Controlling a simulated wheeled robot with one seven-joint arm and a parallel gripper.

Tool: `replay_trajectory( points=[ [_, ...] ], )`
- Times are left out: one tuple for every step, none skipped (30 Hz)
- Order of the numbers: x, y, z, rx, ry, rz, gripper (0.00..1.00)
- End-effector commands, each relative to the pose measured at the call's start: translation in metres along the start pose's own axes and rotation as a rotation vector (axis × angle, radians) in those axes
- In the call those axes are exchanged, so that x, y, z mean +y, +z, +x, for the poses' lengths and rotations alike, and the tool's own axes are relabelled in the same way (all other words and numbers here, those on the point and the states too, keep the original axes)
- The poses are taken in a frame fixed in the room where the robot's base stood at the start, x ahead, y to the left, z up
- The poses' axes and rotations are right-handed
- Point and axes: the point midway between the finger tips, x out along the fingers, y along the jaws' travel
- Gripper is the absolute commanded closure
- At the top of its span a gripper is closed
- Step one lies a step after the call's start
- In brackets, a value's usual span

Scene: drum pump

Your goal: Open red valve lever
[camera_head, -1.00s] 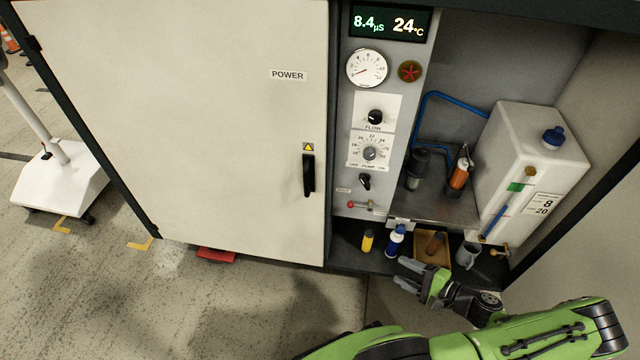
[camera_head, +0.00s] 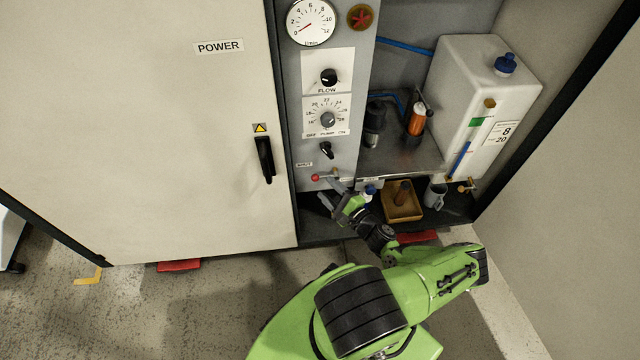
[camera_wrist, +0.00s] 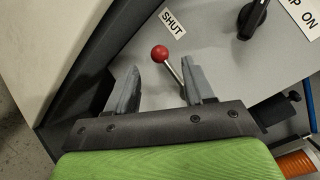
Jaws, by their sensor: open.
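The red valve lever is a thin metal rod with a red ball end (camera_head: 315,177), low on the grey control panel. In the wrist view the red ball (camera_wrist: 159,53) sits just beyond and between my fingertips, near a "SHUT" label (camera_wrist: 173,23). Its rod slants down to the right, toward my right finger, which hides its lower end. My gripper (camera_head: 330,193) is at the panel's lower edge, just below the lever. In the wrist view my gripper (camera_wrist: 161,78) is open with nothing clamped; I cannot tell whether a finger touches the rod.
Above the lever are a black switch (camera_head: 326,150), a pump dial (camera_head: 328,120) and a flow knob (camera_head: 329,77). A closed cabinet door with a black handle (camera_head: 264,160) is left. A tan tray (camera_head: 403,211), grey mug (camera_head: 435,195) and white tank (camera_head: 470,90) are right.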

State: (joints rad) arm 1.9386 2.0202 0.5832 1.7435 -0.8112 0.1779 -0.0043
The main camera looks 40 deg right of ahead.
Motion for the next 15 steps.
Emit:
replay_trajectory(
  points=[
    [0.003, -0.001, 0.012, -0.003, 0.001, -0.001, 0.48],
    [0.002, -0.001, 0.018, -0.002, 0.001, 0.0, 0.48],
    [0.002, -0.001, 0.025, -0.002, 0.001, 0.0, 0.48],
    [0.002, -0.001, 0.029, -0.002, 0.001, 0.0, 0.48],
    [0.002, -0.001, 0.033, -0.002, 0.002, 0.0, 0.48],
    [0.002, -0.001, 0.037, -0.001, 0.001, 0.0, 0.48],
    [0.001, -0.001, 0.039, -0.001, 0.0, 0.0, 0.48],
    [0.001, 0.0, 0.041, -0.001, 0.001, 0.0, 0.48],
    [0.001, 0.0, 0.043, -0.001, 0.001, 0.0, 0.48],
    [0.001, 0.0, 0.043, 0.0, 0.002, 0.0, 0.48],
    [0.001, 0.0, 0.043, 0.0, 0.002, 0.0, 0.48],
    [0.001, 0.0, 0.043, 0.0, 0.002, 0.0, 0.48],
    [0.001, 0.0, 0.043, 0.0, 0.002, 0.0, 0.48],
    [0.0, 0.0, 0.043, 0.0, 0.002, 0.0, 0.48],
    [0.0, 0.0, 0.043, 0.0, 0.002, 0.0, 0.48]
  ],
)
